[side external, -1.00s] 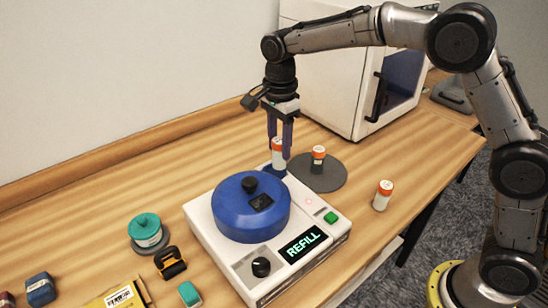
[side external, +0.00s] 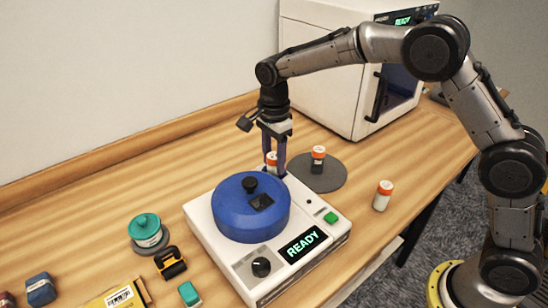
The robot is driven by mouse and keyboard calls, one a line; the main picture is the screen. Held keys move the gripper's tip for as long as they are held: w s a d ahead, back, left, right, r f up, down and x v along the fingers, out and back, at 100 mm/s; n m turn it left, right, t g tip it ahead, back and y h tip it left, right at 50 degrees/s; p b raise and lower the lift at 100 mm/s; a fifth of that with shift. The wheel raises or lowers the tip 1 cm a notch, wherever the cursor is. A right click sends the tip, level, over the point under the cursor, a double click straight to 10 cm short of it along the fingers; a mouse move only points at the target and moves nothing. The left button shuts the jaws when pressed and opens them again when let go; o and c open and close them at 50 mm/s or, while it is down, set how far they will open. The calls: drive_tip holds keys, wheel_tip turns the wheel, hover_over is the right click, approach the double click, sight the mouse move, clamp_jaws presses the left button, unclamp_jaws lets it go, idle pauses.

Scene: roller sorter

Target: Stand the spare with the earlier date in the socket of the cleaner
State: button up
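The cleaner (side external: 229,257) is a white box with a round blue lid (side external: 240,222), a black knob, a green button and a display reading READY. A white bottle with an orange cap (side external: 272,158) stands upright at the cleaner's back corner, behind the lid; its lower part is hidden. My gripper (side external: 274,170) points down with its purple fingers shut on this bottle. A second orange-capped bottle (side external: 318,159) stands on a dark round mat (side external: 332,180). A third orange-capped bottle (side external: 383,196) stands on the table to the right. Dates on the labels are too small to read.
A large white machine (side external: 325,75) stands at the back. On the left are a teal-topped round container (side external: 147,231), a black clip-like item (side external: 170,263), a teal block (side external: 190,294), a dark blue block (side external: 40,289) and a yellow box (side external: 122,298).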

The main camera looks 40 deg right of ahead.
sight(274, 155)
drive_tip(key=o, duration=0.3)
wheel_tip(274, 155, up, 12)
drive_tip(key=s+d+r+n+t, duration=0.1)
drive_tip(key=s+d+r+n, duration=0.2)
drive_tip(key=s+r, duration=0.15)
drive_tip(key=s+d+r+n+t, duration=0.2)
drive_tip(key=s+d+n, duration=0.25)
drive_tip(key=s, duration=0.65)
drive_tip(key=s+d+f+n+t, duration=0.1)
drive_tip(key=s+f+n, duration=0.1)
drive_tip(key=s, duration=0.3)
drive_tip(key=s+d+f+n, duration=0.1)
drive_tip(key=s+f+n, duration=0.1)
drive_tip(key=s+n, duration=0.3)
drive_tip(key=s+d+f+n+t, duration=0.1)
drive_tip(key=s+f+n, duration=0.2)
drive_tip(key=s, duration=0.3)
drive_tip(key=shift+s+d+f+n+t, duration=0.1)
drive_tip(key=shift+s+d+n+t, duration=0.05)
drive_tip(key=shift+s+n+t, duration=0.15)
